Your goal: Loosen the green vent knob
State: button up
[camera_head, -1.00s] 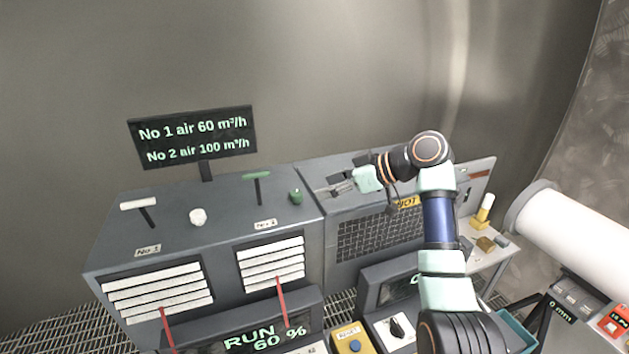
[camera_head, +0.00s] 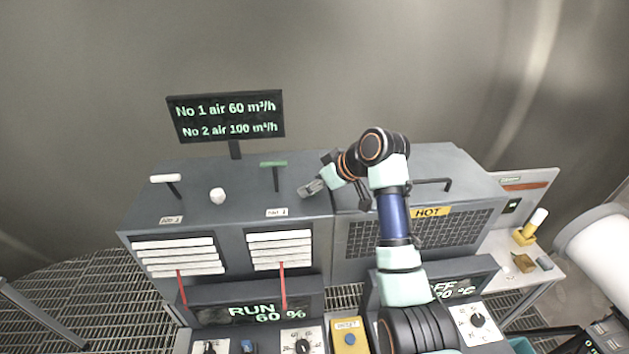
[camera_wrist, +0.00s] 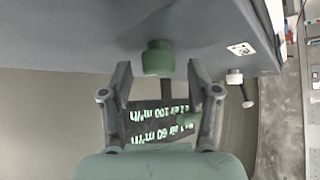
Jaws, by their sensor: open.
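The green vent knob (camera_wrist: 158,58) is a short round knob on the grey cabinet top in the wrist view. My gripper (camera_wrist: 158,80) is open, with one finger to each side of the knob and a gap on both sides. The fingertips are near the knob's outer end. In the head view my gripper (camera_head: 312,188) is over the right part of the cabinet top (camera_head: 245,200), and the knob is hidden there.
A green T-handle (camera_head: 273,164) stands left of my gripper. A white knob (camera_head: 217,196) and white T-handle (camera_head: 166,178) are farther left. A display (camera_head: 226,116) rises behind. A box marked HOT (camera_head: 430,212) with a bar handle (camera_head: 433,182) is at right.

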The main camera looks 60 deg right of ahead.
jog(key=shift+f, duration=0.1)
jog(key=c, duration=1.2)
jog(key=shift+o, duration=0.2)
jog(key=shift+d, duration=0.1)
jog(key=shift+n, duration=0.3)
jog(key=shift+d+n+y+p, duration=0.1)
jog(key=shift+n+y+p, duration=0.4)
jog(key=shift+n+y, duration=1.7)
jog(key=shift+n, duration=0.4)
jog(key=o, duration=1.2)
jog(key=shift+c, duration=0.2)
